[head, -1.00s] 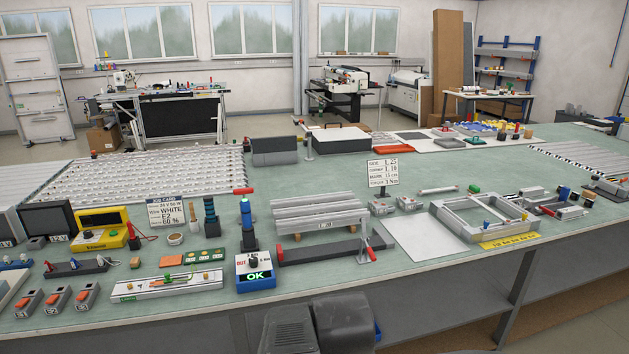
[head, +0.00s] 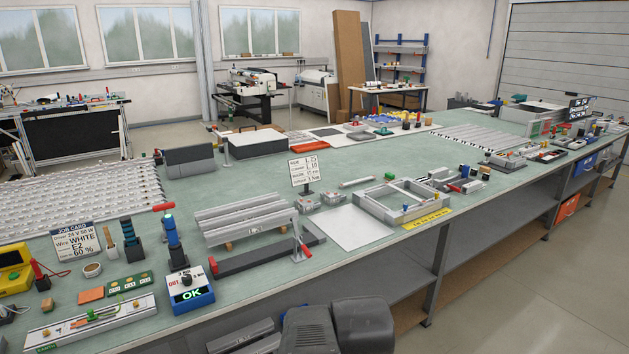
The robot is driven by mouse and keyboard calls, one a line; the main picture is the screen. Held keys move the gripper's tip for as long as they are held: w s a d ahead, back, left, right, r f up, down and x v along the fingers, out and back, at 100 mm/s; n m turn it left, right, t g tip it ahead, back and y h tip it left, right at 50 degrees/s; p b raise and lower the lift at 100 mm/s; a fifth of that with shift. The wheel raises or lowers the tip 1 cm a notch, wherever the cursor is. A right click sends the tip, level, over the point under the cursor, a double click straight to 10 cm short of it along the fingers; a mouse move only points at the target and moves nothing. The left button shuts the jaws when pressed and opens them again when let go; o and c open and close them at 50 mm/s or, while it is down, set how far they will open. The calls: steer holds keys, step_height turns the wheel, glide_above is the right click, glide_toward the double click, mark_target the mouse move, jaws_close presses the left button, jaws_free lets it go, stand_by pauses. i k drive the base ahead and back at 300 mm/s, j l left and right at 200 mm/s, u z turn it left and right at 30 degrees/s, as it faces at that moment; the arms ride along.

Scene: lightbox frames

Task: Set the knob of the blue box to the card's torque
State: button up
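The blue box (head: 191,300) stands near the front edge of the bench, at the lower left. Its white top carries a dark knob (head: 187,280) and the word OUT in red. The knob's exact setting is too small to read. A small white card on a stand (head: 303,170) stands behind the slatted metal part. It has several lines of text, and the last seems to end in Nm, but its figure is unclear. The job card (head: 74,241) at left reads Driver 24 V 50 W, Wire WHITE, E2, 60 %. My gripper is not in view.
A blue-handled screwdriver (head: 172,240) stands upright just behind the box. A slatted metal part (head: 245,217) and a dark bar with a red clamp (head: 262,252) lie to its right. A bare white sheet (head: 354,229) lies farther right. Open floor (head: 530,260) shows at the right.

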mark_target(187, 280)
steer(key=u, duration=1.05)
steer(key=i+u, duration=0.25)
steer(key=i+l+u, duration=0.25)
steer(key=i+j, duration=0.1)
